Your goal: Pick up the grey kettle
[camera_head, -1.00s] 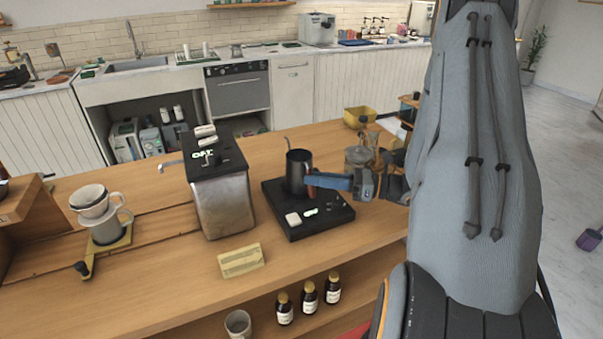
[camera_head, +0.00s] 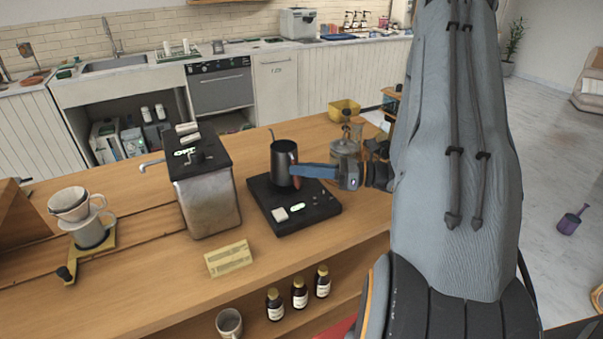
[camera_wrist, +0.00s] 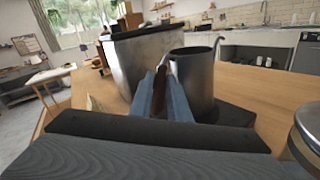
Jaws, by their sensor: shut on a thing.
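The grey kettle (camera_head: 283,163), dark with a thin curved spout, is upright over the black heating base (camera_head: 322,208). I cannot tell any gap between them. My gripper (camera_head: 297,172) reaches in from the right with its blue fingers at the kettle's brown handle (camera_head: 296,182). In the wrist view, the fingers (camera_wrist: 162,85) are closed around the handle, with the kettle body (camera_wrist: 197,85) just to the right. The fingers hide part of the handle.
A metal box-shaped machine (camera_head: 208,205) stands close left of the kettle. A glass vessel (camera_head: 345,150) is behind my gripper. A pour-over stand (camera_head: 92,232) is at left, a yellow card (camera_head: 229,259) in front, and a yellow container (camera_head: 344,110) behind.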

